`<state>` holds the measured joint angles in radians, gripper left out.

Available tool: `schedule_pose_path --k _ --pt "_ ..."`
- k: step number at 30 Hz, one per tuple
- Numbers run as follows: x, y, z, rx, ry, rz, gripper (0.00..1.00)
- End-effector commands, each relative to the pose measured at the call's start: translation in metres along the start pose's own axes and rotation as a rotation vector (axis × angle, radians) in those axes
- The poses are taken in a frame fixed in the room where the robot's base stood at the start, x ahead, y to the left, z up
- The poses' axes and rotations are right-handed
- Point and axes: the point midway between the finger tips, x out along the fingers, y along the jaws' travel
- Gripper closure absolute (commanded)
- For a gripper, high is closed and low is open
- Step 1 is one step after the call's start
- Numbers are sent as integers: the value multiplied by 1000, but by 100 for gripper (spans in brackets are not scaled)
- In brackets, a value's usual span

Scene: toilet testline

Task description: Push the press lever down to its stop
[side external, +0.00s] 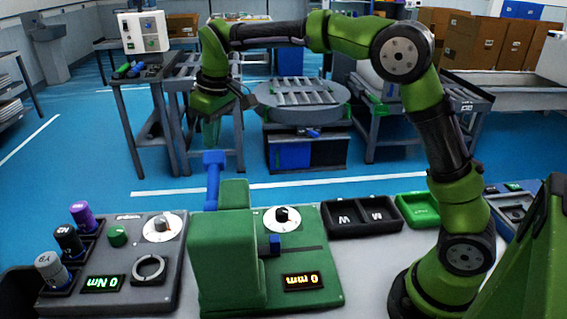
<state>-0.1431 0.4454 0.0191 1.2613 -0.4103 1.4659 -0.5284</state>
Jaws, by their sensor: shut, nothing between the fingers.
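The press lever (213,178) is a blue bar with a wider blue cap at its top. It stands upright behind the tall block of the green press (222,262). My gripper (211,143) points down just above the lever's cap, with its fingers together and empty. I cannot tell whether the fingertips touch the cap. The press's display (303,281) appears inverted and seems to read 0 mm. The lower end of the lever is hidden by the green block.
Left of the press is a grey panel (165,290) with knobs, a ring and several coloured cylinders. Right of it are black bins (362,217) and a green tray (418,209). A round turntable (300,95) stands farther back. The air around the lever looks clear.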

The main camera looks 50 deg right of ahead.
Motion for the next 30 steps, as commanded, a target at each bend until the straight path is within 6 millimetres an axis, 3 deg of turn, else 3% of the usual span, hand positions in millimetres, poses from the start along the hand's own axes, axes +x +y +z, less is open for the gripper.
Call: schedule_pose_path --k 30 --pt "43 0 9 0 -3 -1 100"
